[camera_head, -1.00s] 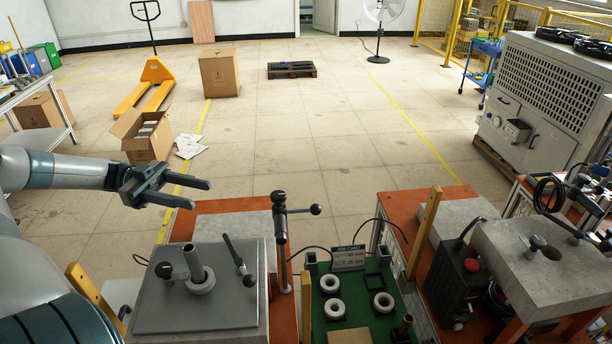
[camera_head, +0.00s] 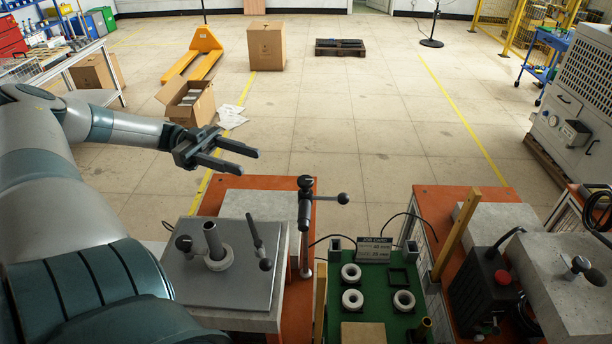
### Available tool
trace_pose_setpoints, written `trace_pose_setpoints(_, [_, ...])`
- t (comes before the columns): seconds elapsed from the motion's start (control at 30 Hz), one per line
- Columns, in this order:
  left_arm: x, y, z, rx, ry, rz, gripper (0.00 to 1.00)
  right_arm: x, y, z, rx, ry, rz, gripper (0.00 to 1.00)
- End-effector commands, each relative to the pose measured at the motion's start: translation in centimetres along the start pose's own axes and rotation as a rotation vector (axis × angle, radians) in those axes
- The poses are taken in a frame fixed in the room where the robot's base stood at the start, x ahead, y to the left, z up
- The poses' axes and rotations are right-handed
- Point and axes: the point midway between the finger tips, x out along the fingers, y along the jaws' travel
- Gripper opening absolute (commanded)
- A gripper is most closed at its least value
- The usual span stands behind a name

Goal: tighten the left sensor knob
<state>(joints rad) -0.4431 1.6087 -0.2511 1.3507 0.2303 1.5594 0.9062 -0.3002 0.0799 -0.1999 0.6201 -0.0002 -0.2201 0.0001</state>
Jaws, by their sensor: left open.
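I cannot tell for sure which knob is the left sensor knob. On the left bench, a grey plate (camera_head: 190,290) carries an upright metal tube in a ring (camera_head: 217,250). A dark ball knob (camera_head: 184,243) is left of the tube, and a tilted lever with a dark ball end (camera_head: 265,264) is right of it. Behind the plate's right edge stands a post with a dark clamp head (camera_head: 305,185) and a side handle ending in a ball knob (camera_head: 343,198). My left gripper (camera_head: 250,163) is open and empty, apart from all these, appearing above the plate. My right gripper is out of view.

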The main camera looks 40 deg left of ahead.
Motion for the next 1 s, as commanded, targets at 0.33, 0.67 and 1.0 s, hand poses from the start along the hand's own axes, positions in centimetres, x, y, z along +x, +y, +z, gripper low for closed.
trace_pose_setpoints(0.33, [4.5,0.1,-0.1,-0.001,0.004,0.002,0.44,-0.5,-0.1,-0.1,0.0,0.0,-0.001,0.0])
trace_pose_setpoints(0.67, [10.5,0.1,0.3,0.002,0.003,0.002,0.44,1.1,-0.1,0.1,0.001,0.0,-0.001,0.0])
trace_pose_setpoints(1.0, [15.3,0.0,0.4,0.001,0.0,0.0,0.44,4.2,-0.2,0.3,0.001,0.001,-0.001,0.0])
